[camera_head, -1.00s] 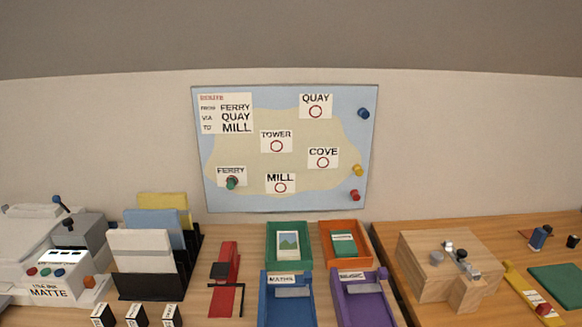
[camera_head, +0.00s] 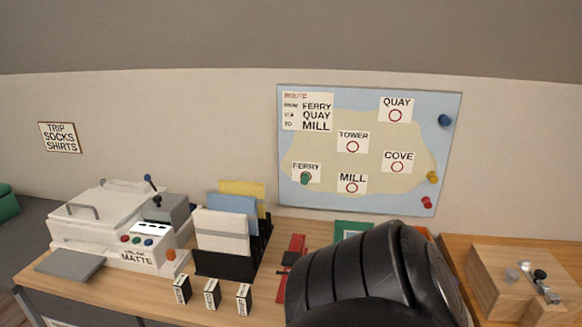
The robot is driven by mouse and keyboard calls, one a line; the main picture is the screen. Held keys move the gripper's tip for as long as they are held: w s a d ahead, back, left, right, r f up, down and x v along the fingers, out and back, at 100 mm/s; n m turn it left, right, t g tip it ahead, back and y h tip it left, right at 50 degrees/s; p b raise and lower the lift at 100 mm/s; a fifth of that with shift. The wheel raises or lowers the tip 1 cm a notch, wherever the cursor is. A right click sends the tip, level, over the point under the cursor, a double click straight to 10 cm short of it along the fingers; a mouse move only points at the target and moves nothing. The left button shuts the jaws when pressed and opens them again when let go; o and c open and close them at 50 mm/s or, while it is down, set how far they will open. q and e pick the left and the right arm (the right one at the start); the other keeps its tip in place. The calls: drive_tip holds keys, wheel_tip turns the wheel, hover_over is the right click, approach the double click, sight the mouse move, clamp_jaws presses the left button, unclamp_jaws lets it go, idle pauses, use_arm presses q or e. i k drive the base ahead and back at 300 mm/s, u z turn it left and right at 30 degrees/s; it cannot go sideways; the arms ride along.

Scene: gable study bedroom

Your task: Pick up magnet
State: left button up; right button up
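The map board (camera_head: 310,200) hangs on the wall with route labels for FERRY, QUAY and MILL. A green magnet (camera_head: 306,178) sits on the FERRY circle. A blue magnet (camera_head: 445,121), a yellow magnet (camera_head: 433,177) and a red magnet (camera_head: 426,203) are in a column at the board's right edge. A black ribbed part of my own arm fills the lower middle of the view, below the board, and hides part of the desk. No gripper fingers show, so I cannot see whether either gripper holds anything.
The desk (camera_head: 120,289) carries a laminator-like machine (camera_head: 125,225) at left, a file rack (camera_head: 228,266), small labelled boxes (camera_head: 212,294) and a red stapler-like tool (camera_head: 295,250). A wooden block (camera_head: 500,290) stands at right. My arm hides most of the trays.

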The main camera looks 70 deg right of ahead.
sight(432, 177)
drive_tip(key=u, duration=0.45)
drive_tip(key=k, duration=1.2)
drive_tip(key=z, duration=1.55)
